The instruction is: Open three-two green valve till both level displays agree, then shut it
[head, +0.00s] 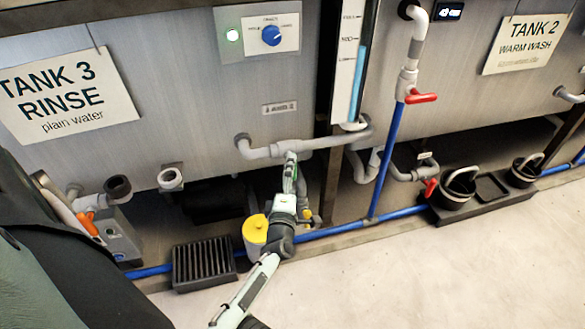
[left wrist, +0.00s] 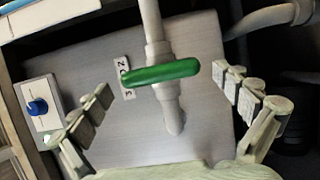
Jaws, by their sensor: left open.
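The green valve handle (left wrist: 162,73) shows in the left wrist view, lying crosswise over a grey pipe (left wrist: 153,22). A small plate (left wrist: 125,76) beside it seems to read 3 and 2. My left gripper (left wrist: 171,100) is open, its fingers on either side of the handle with gaps at both ends. In the head view my left gripper (head: 290,168) is at the pipe (head: 330,141) between Tank 3 and Tank 2 and mostly hides the valve. One level display (head: 353,85) shows a blue column below its middle marks. My right gripper is not in view.
Red-handled valves (head: 421,97) and blue pipes (head: 388,150) lie to the right. A yellow-lidded container (head: 255,230) and a black grate (head: 204,263) stand below. A blue knob (head: 271,35) is on the Tank 3 panel. The floor (head: 430,280) in front is clear.

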